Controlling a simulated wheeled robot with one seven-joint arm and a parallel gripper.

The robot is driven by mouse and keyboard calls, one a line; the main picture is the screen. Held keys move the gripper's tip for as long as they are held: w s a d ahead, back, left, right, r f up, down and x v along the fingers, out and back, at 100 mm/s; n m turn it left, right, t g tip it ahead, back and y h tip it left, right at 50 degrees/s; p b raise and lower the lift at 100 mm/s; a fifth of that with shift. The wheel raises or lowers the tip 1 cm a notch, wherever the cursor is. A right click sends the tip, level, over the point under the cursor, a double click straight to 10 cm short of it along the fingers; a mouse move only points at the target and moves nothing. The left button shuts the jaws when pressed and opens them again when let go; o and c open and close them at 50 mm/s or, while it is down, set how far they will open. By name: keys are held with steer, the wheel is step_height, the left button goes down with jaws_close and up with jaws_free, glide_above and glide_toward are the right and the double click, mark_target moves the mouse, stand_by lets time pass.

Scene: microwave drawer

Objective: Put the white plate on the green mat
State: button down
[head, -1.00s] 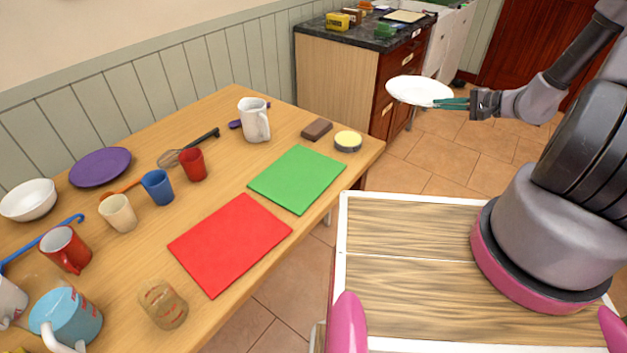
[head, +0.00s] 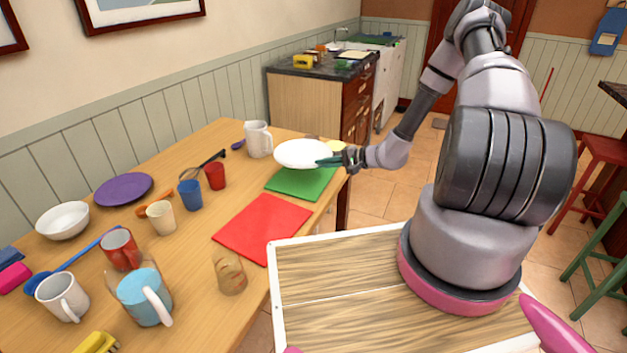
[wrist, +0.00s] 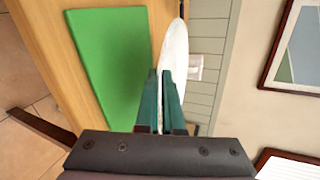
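The white plate (head: 303,153) is held in the air by its right edge in my gripper (head: 335,160). In the head view it appears above the far part of the green mat (head: 300,187) and hides some of it. In the wrist view the plate (wrist: 174,65) is seen nearly edge-on between the two teal fingers of my gripper (wrist: 160,85). The green mat (wrist: 108,62) lies flat to the left of the plate there, with a gap between them.
A red mat (head: 262,227) lies nearer on the wooden table. A white jug (head: 258,139) stands just behind and left of the plate. Red (head: 215,176), blue (head: 190,195) and cream (head: 161,217) cups stand left of the mats. The sponge and round tin area is partly hidden.

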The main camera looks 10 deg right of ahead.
mark_target(323, 187)
step_height(323, 187, down, 7)
steer(key=shift+r, duration=0.1)
stand_by(0.3)
